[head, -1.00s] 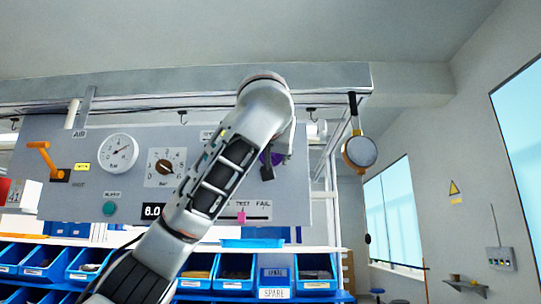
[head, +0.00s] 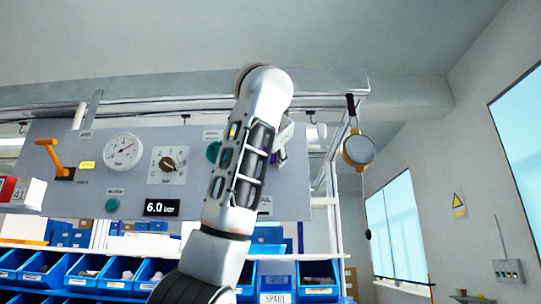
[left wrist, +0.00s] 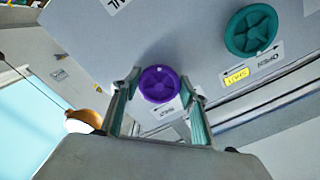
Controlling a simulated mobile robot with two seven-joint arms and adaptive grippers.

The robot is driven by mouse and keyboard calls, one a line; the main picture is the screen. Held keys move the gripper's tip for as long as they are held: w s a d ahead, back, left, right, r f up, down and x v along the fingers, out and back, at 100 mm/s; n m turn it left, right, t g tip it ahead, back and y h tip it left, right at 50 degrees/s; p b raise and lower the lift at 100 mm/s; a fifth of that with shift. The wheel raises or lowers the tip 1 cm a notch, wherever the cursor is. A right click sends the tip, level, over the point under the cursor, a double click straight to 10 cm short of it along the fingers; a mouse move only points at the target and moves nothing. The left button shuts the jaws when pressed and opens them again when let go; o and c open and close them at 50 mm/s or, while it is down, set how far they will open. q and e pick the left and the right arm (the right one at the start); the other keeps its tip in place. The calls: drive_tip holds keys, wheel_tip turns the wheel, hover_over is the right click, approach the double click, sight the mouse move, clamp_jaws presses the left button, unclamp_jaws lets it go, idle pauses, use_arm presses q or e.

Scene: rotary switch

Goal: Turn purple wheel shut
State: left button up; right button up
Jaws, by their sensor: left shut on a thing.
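The purple wheel (left wrist: 160,84) is round and spoked, mounted on the grey panel. In the left wrist view it sits between the two fingers of my left gripper (left wrist: 163,91), one on each side at its rim. The gripper is shut on it. In the head view my arm hides most of the wheel; only a bit of purple (head: 275,158) shows beside the gripper (head: 284,140). My right gripper is in neither view.
A teal wheel (left wrist: 251,30) is beside the purple one, near a yellow label. The panel (head: 80,140) also carries an orange lever (head: 55,155), a gauge (head: 123,150), a dial (head: 168,165) and a green button (head: 112,205). Blue bins (head: 45,268) stand below.

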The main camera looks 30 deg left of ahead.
use_arm(q)
drive_tip(key=shift+w+d+r+m+p, duration=0.1)
drive_tip(key=shift+m+p, duration=0.3)
drive_tip(key=shift+m, duration=4.45)
drive_tip(key=shift+w+d+r+m+p, duration=0.15)
drive_tip(key=shift+m+p, duration=0.3)
drive_tip(key=shift+m, duration=4.45)
drive_tip(key=shift+s+r+m+p, duration=0.1)
drive_tip(key=shift+m+p, duration=0.3)
drive_tip(key=shift+m, duration=4.45)
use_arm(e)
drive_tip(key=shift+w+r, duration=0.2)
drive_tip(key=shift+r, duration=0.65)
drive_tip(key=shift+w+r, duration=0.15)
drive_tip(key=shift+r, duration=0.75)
use_arm(q)
drive_tip(key=o, duration=1.1)
drive_tip(key=shift+r, duration=0.1)
